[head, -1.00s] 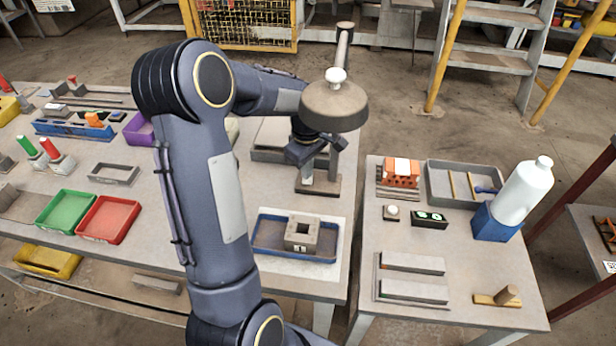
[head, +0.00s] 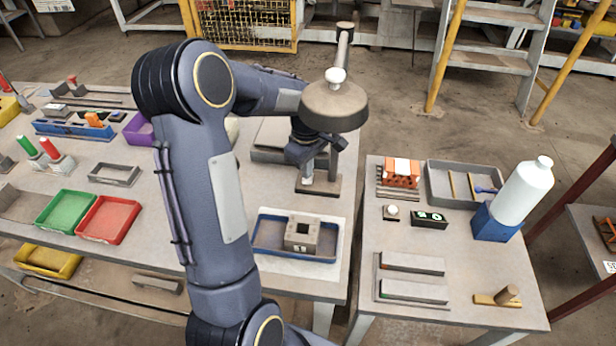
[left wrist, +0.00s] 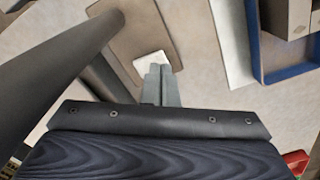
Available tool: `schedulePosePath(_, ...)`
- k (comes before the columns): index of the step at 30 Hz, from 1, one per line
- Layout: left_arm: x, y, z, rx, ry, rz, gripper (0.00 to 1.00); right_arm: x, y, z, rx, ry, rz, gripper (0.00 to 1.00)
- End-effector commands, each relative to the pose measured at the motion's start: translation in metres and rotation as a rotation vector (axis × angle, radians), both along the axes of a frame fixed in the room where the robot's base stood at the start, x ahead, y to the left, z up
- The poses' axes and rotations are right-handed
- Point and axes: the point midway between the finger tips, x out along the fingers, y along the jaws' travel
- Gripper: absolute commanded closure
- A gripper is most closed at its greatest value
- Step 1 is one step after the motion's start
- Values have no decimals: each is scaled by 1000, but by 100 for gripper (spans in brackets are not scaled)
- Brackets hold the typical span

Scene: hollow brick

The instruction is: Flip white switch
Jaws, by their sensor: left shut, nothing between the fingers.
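A small white switch (left wrist: 150,61) sits on the brown base plate (left wrist: 128,42) of a post-mounted machine in the left wrist view. In the head view, the white switch (head: 308,181) shows as a small pale spot on that base, below my left gripper (head: 307,168). My left gripper is shut and empty. In the left wrist view, its grey fingertips (left wrist: 160,70) overlap the near edge of the switch; I cannot tell whether they touch it. The machine's round head (head: 334,106) hangs above the gripper and hides part of it. My right gripper is out of view.
The machine's dark post (left wrist: 45,55) rises close left of the fingers in the left wrist view. A blue tray (head: 262,238) holding a hollow brick (head: 302,234) lies in front of the base. Green (head: 66,210) and red (head: 107,218) trays are on the left.

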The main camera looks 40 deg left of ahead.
Motion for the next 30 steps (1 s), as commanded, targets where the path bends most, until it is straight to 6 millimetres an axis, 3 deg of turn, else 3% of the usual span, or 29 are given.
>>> schedulePosePath(30,0,0,-12,0,0,0,100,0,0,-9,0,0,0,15)
